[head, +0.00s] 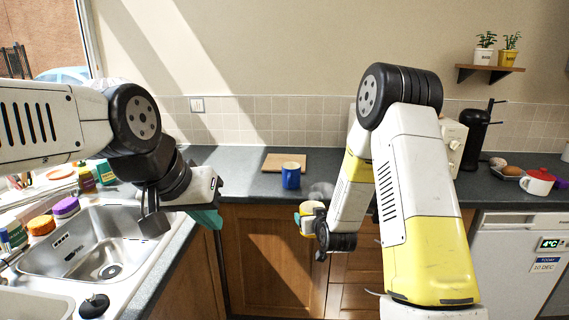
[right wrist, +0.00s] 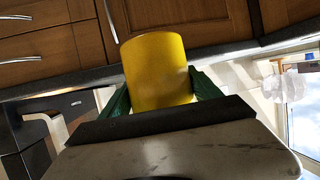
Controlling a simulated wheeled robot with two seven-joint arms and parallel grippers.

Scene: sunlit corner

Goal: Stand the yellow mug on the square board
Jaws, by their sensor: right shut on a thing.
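The yellow mug (head: 311,208) is held in the air in front of the cabinet doors, near the counter's front edge. In the right wrist view the yellow mug (right wrist: 157,68) sits between the two green fingers of my right gripper (right wrist: 160,92), which is shut on it. No handle shows there. The square board (head: 287,163) is wooden and lies flat at the back of the counter, up and left of the mug in the head view. My left gripper (head: 208,212) hangs near the sink corner; its teal fingers are partly hidden, so I cannot tell its opening.
A blue mug (head: 291,177) stands on the counter just in front of the board, hiding part of its front edge. The sink (head: 95,240) is at left. Counter left of the board is clear.

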